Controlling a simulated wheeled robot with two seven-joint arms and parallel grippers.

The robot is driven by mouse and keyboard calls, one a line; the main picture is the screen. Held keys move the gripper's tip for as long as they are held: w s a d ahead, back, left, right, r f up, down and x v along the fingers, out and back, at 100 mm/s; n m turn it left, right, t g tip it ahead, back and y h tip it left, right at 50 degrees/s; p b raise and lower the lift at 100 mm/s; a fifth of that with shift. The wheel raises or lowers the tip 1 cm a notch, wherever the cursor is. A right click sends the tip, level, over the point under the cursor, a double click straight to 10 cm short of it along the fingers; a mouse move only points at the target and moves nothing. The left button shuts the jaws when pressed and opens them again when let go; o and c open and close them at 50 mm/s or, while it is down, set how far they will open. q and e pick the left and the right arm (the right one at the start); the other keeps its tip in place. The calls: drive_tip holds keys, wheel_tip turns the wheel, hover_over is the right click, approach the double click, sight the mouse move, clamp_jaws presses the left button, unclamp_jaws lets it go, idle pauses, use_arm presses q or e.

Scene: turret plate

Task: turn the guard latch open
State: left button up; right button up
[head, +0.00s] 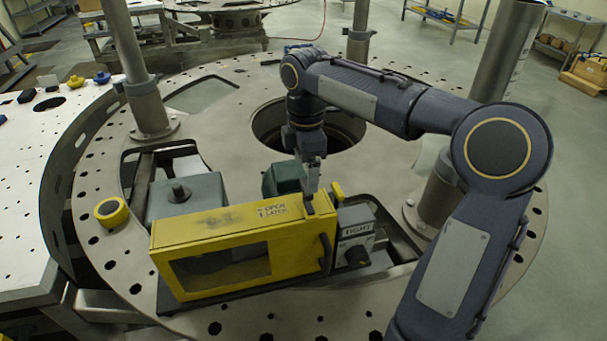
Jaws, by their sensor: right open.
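The yellow guard (190,238) is a box with a dark window in its front face, standing on the round metal plate. A label reading OPEN and LATCH (275,210) is on its top, toward the right. A small yellow piece (337,190), which looks like the guard latch, stands up at the guard's top right corner. My right gripper (311,200) points down just left of this piece, over the guard's top edge. It is open and appears to hold nothing; I cannot tell whether it touches the guard. My left gripper is out of view.
A grey box labelled TIGHT (357,228) with a dark knob sits right of the guard. A green-grey housing (190,198) stands behind the guard's left side. A yellow tape roll (111,212) lies on the left. Metal posts (128,60) rise from the plate (225,325).

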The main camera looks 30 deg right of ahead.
sight(306, 186)
drive_tip(key=shift+f, duration=2.15)
drive_tip(key=shift+w, duration=0.1)
drive_tip(key=c, duration=1)
